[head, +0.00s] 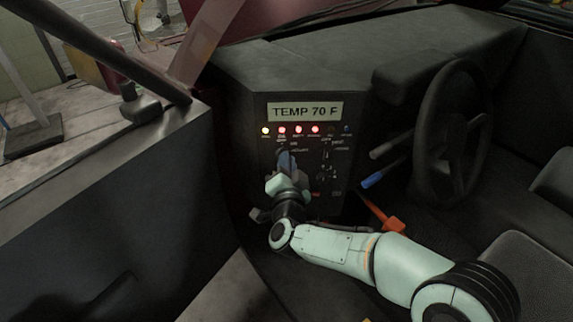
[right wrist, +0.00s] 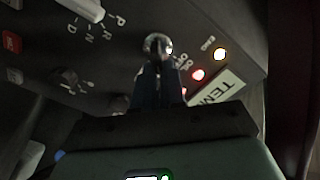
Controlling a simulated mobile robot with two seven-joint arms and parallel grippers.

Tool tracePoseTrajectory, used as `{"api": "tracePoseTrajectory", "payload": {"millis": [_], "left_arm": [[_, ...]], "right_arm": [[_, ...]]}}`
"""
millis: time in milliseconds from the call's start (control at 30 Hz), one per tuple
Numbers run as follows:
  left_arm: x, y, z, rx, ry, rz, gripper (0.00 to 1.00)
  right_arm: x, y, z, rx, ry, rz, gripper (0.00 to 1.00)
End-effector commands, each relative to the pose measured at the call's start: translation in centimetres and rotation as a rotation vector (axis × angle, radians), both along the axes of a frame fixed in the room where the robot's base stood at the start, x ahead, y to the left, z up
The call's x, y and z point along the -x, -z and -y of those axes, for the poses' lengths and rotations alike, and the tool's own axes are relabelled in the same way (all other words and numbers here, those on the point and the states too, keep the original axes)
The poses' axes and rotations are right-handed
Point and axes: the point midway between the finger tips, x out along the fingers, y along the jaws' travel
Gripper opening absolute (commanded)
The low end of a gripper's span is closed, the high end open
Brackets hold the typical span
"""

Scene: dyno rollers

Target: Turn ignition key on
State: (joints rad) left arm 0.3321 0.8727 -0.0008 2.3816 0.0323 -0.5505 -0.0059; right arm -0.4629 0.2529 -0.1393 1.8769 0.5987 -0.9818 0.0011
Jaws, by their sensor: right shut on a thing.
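The ignition key switch (right wrist: 157,45) is a round metallic piece on the dark control panel (head: 350,128), beside small ON and OFF lettering in the right wrist view. My right gripper (head: 287,160) reaches the left part of this panel, below the row of lights. Its dark fingers (right wrist: 158,80) are shut on the key at the switch, and they hide most of it. My left gripper is not in view.
A steering wheel (head: 452,130), a blue-tipped lever (head: 372,180) and an orange lever (head: 393,225) lie to the right.

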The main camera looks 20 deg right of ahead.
Motion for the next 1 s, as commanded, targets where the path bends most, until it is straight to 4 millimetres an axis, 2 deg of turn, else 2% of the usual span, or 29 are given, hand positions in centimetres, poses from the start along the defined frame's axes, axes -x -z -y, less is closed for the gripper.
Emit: {"api": "tracePoseTrajectory", "payload": {"millis": [333, 400, 433, 767, 867, 1000], "left_arm": [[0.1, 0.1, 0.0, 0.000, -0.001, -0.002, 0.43], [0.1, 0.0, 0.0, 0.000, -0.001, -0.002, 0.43], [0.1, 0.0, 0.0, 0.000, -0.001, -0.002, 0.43], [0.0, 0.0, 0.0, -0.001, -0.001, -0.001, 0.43], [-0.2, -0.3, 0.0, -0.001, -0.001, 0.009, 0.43], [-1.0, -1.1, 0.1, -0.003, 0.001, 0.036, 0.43]], "right_arm": [[0.0, 0.1, -0.1, -0.003, -0.001, -0.004, 0.00], [0.0, 0.1, -0.1, -0.003, -0.001, -0.003, 0.26], [0.0, 0.1, 0.0, -0.003, -0.001, -0.003, 0.36], [0.2, 0.0, -0.1, -0.002, -0.001, -0.002, 0.36], [1.0, 0.0, -0.3, -0.003, -0.002, -0.001, 0.36], [3.4, -0.1, -1.0, -0.004, -0.004, -0.002, 0.36]]}}
